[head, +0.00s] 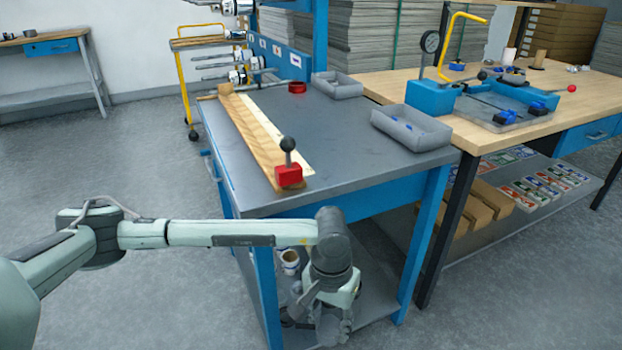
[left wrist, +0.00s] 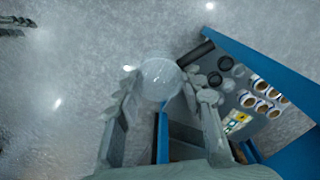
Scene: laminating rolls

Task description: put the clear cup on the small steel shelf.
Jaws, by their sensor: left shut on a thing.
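The clear cup (left wrist: 159,82) sits between the fingers of my left gripper in the left wrist view, and the fingers are shut on it. In the head view my left gripper (head: 322,325) hangs low in front of the blue-legged bench, beside its lower steel shelf (head: 383,302). The cup cannot be made out clearly there. In the left wrist view the shelf (left wrist: 240,78) lies to the right of the cup, with several white-and-brown cups or rolls and dark round items on it. The cup looks apart from the shelf. My right gripper is not in view.
The bench top (head: 345,145) above carries a wooden strip with a red block (head: 289,176) and two grey trays. A blue bench leg (head: 265,285) stands left of my gripper, another (head: 425,235) to its right. The floor in front is clear.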

